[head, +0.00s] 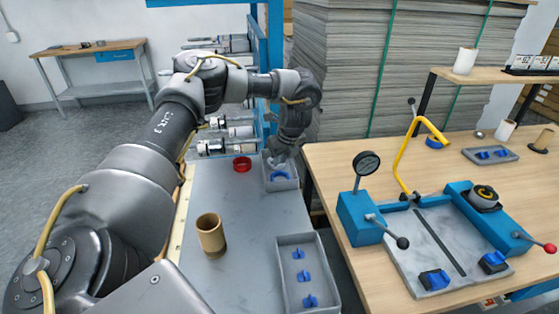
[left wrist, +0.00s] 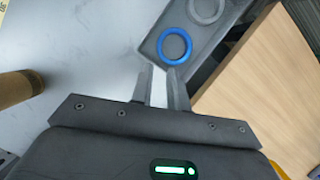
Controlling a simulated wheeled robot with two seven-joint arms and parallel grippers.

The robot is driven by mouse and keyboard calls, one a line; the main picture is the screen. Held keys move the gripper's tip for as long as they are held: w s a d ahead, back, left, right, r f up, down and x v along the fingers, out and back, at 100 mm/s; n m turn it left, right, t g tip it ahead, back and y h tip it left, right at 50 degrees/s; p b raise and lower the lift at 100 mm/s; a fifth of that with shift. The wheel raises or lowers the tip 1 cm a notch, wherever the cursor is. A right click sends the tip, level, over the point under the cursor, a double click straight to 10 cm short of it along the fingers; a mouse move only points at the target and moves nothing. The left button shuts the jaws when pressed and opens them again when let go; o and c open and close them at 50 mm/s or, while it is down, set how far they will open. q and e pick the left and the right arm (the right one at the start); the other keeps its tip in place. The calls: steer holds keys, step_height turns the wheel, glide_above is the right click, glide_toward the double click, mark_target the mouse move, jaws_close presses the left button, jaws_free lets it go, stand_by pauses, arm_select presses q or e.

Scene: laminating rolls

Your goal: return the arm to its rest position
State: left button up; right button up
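My left arm (head: 150,160) reaches from the lower left over the grey bench. Its gripper (head: 280,160) is above a small grey tray (head: 283,186) at the bench's far end. In the left wrist view my left gripper (left wrist: 159,70) has its two fingers apart with nothing between them. A blue ring (left wrist: 160,47) lies in the tray just beyond the fingertips, apart from them. A grey ring (left wrist: 207,21) lies behind it. My right gripper is not in view.
A brown cardboard tube (head: 211,238) stands on the bench. A red ring (head: 242,164) lies near the small tray. A longer grey tray (head: 323,285) holds blue parts. The wooden table (head: 330,165) on the right carries a blue fixture with a yellow lever (head: 403,160).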

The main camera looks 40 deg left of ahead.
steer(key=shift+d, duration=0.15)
arm_select(q)
steer(key=b, duration=0.3)
glide_toward(274, 178)
steer(key=f, duration=0.1)
steer(key=s+f, duration=0.1)
steer(key=f, duration=0.1)
steer(key=s+f, duration=0.1)
steer(key=shift+s+f, duration=0.15)
steer(key=shift+f, duration=0.2)
steer(key=shift+a+f, duration=0.3)
steer(key=shift+f, duration=0.35)
steer(key=shift+r+p, duration=0.2)
steer(key=shift+p, duration=0.15)
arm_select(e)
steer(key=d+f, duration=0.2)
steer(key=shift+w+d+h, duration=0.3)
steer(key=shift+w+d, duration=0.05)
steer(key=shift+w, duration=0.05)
arm_select(q)
steer(key=shift+f, duration=0.1)
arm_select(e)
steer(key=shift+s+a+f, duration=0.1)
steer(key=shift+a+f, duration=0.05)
